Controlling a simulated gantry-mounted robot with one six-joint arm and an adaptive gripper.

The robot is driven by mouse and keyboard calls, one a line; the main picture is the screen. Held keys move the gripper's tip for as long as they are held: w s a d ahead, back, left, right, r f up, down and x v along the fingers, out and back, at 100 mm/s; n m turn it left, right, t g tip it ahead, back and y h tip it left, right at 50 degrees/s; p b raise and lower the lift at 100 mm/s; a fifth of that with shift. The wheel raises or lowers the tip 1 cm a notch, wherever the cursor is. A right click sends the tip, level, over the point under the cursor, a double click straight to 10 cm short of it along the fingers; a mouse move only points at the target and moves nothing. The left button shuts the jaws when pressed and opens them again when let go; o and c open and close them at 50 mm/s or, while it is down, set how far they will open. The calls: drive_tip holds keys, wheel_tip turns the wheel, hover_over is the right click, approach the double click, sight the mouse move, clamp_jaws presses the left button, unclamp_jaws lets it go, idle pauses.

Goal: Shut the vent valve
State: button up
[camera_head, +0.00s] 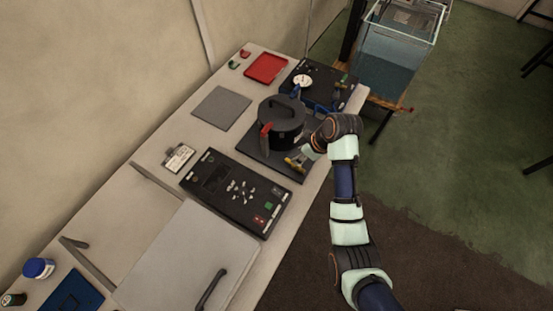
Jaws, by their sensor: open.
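A black lidded cylinder (284,118) stands on a dark base plate (262,153) on the bench. A red lever (265,136) is at its left side. A small brass-coloured valve with a yellow handle (294,163) sits at the front right of the base plate; I cannot tell for certain that it is the vent valve. My gripper (305,155) is open, just above and right of this yellow handle. It is small in the view, so I cannot tell whether the fingers touch the handle. My wrist hides the right part of the base plate.
A black panel (325,80) with a white gauge (302,81) and more valve handles lies behind the cylinder. A black control box (230,190) with buttons lies in front. A red tray (266,67) and grey mat (221,108) lie left. A water tank (392,65) stands beyond.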

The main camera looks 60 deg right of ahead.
drive_tip(key=x, duration=0.2)
drive_tip(key=b+x, duration=0.1)
drive_tip(key=x, duration=0.2)
drive_tip(key=s+b+x, duration=0.1)
drive_tip(key=x, duration=0.1)
drive_tip(key=shift+w+d+f, duration=0.1)
drive_tip(key=shift+d+f, duration=0.3)
drive_tip(key=shift+f, duration=0.1)
clamp_jaws()
